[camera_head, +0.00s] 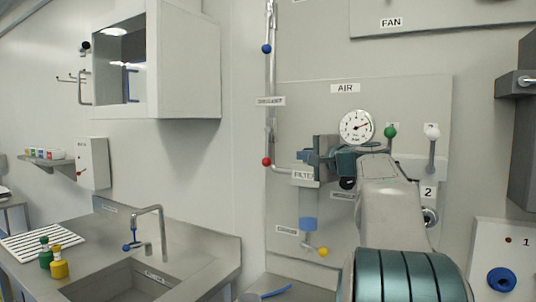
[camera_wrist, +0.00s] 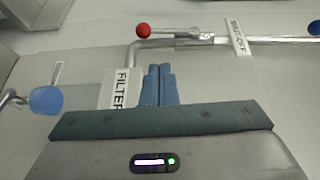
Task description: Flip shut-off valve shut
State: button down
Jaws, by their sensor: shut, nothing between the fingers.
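The shut-off valve's label is on the vertical pipe (camera_head: 270,101), and it reads SHUT-OFF in the wrist view (camera_wrist: 236,30). A lever with a red ball (camera_head: 266,161) lies along the pipe just below that label. In the wrist view the red ball (camera_wrist: 143,30) is ahead of my fingertips and slightly left, with its lever running along the pipe to the valve body (camera_wrist: 195,38). My gripper (camera_head: 310,157) is to the right of the red ball, apart from it, in front of the filter. In the wrist view its fingers (camera_wrist: 158,70) are together and empty.
A blue ball (camera_head: 266,48) is higher on the same pipe. The filter (camera_head: 307,208) hangs below my gripper, with a yellow ball (camera_head: 323,252) beneath. A gauge (camera_head: 357,127) and green (camera_head: 390,132) and white (camera_head: 432,131) balls are right. A sink (camera_head: 122,284) is lower left.

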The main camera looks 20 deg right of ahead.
jog(key=shift+a, duration=0.2)
jog(key=shift+w, duration=0.1)
jog(key=p, duration=0.5)
send_near(267, 153)
jog(key=w, duration=0.5)
jog(key=shift+w+a+r, duration=0.2)
jog(key=shift+a+r, duration=0.05)
jog(key=shift+a, duration=0.05)
jog(key=shift+w+a+f, duration=0.1)
jog(key=shift+w+f, duration=0.05)
jog(key=shift+w, duration=0.55)
jog(key=shift+a, duration=0.15)
jog(key=shift+d+f+b, duration=0.2)
jog(key=shift+f+b, duration=0.05)
jog(key=shift+b, duration=0.3)
jog(key=shift+a+t+b, duration=0.2)
jog(key=shift+t+b, duration=0.1)
jog(key=shift+b, duration=0.3)
